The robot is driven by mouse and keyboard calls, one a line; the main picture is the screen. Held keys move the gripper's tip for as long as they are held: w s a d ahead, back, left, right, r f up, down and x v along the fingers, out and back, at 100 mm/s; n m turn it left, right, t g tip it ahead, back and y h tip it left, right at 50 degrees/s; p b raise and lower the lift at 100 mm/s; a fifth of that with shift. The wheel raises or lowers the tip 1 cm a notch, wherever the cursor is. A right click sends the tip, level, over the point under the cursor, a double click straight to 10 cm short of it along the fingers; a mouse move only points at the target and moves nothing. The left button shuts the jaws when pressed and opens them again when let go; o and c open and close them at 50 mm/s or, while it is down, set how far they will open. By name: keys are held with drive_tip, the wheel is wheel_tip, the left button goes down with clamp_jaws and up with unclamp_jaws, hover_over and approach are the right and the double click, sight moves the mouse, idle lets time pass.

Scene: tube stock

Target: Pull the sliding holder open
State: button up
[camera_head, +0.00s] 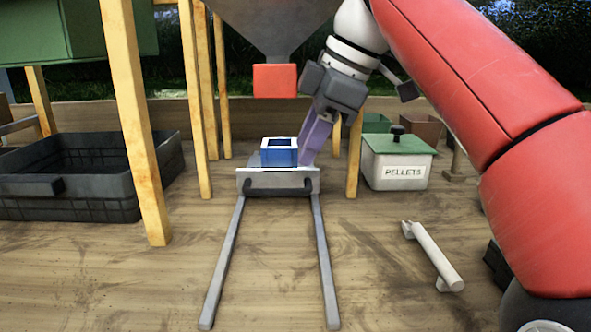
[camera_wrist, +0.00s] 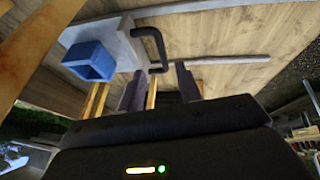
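The sliding holder is a grey slide with an upright front plate (camera_head: 245,181) at the far end of two grey rails. A dark bar handle (camera_head: 279,191) is on its front, and it also shows in the wrist view (camera_wrist: 154,38). A blue square open-topped box (camera_head: 279,146) sits on the holder, also seen in the wrist view (camera_wrist: 88,60). My gripper (camera_head: 307,160) has purple fingers and is just right of the blue box. In the wrist view the fingers (camera_wrist: 160,70) are apart, with the handle's near end in line with the gap. Contact cannot be told.
A hopper with a red outlet (camera_head: 275,80) hangs above the holder. Wooden posts (camera_head: 138,125) stand on both sides. A black crate (camera_head: 60,205) is at left. A white PELLETS box (camera_head: 396,168) and a white-grey bar handle (camera_head: 434,255) are at right. The space between the rails (camera_head: 218,270) is clear.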

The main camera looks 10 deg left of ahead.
sight(285, 189)
drive_tip(key=b+x, duration=0.2)
drive_tip(key=x, duration=0.5)
drive_tip(key=shift+s+f, duration=0.1)
drive_tip(key=shift+f, duration=0.05)
clamp_jaws()
